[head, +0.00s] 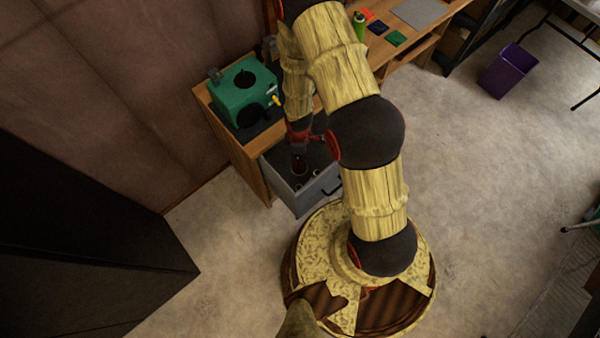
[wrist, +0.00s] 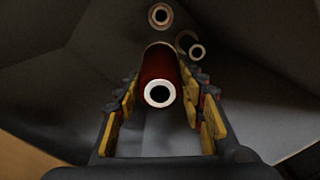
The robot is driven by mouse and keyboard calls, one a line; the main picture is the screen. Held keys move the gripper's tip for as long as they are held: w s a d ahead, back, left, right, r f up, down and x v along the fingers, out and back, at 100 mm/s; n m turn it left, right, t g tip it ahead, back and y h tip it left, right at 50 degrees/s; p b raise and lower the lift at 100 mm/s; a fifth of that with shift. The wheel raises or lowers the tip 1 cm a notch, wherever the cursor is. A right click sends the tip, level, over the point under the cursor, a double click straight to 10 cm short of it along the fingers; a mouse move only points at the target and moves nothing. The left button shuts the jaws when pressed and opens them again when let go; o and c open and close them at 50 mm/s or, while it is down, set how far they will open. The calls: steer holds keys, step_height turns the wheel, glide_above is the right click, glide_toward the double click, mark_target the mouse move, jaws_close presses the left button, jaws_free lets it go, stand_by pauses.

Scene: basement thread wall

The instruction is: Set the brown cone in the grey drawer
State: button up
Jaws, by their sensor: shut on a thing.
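The grey drawer (head: 312,196) stands pulled out of the wooden bench in the head view, and its grey inner walls (wrist: 265,110) fill the wrist view. My gripper (head: 299,165) reaches down into the drawer. In the wrist view my gripper (wrist: 162,85) is shut on the brown cone (wrist: 159,68), a dark red-brown spool with a pale ring around a dark hole at its near end. Its far end is hidden, and I cannot tell whether it touches the drawer floor.
Two other dark spools with pale rings, one at the top (wrist: 160,14) and one to its right (wrist: 195,50), sit in the drawer beyond the held cone. A green box with round holes (head: 243,92) stands on the bench (head: 213,110). A purple bin (head: 508,70) stands on the open floor.

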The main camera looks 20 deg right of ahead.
step_height(320, 180, down, 15)
steer(key=b, duration=1)
steer(key=shift+f, duration=0.15)
steer(key=o, duration=0.8)
steer(key=shift+f, duration=0.1)
step_height(320, 180, up, 12)
steer(key=p, duration=0.8)
steer(key=shift+p, duration=0.35)
steer(key=shift+d, duration=0.1)
